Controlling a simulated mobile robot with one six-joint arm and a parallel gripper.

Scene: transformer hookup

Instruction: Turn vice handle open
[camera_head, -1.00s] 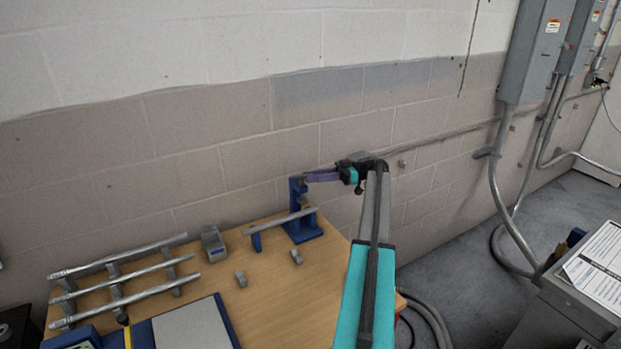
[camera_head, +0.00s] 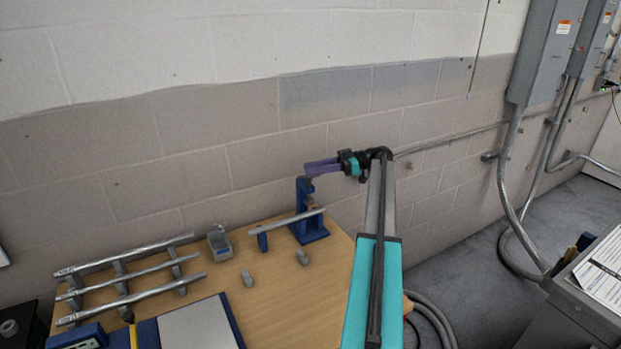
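The blue vice (camera_head: 309,226) stands upright on the wooden table near its back right corner. A grey pipe (camera_head: 290,221) lies through it, its left part over a small blue support (camera_head: 262,240). My gripper (camera_head: 312,168), with purple fingers, reaches in from the right and points left at the top of the vice. The fingertips are just above the vice's top. The vice handle is too small or hidden to make out. I cannot tell whether the fingers are apart or touch anything.
A rack with several grey pipes (camera_head: 130,298) lies at the table's left. A small grey box (camera_head: 219,242) and two small grey fittings (camera_head: 247,278) sit on the wooden table (camera_head: 290,310). The block wall (camera_head: 230,110) is close behind the vice.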

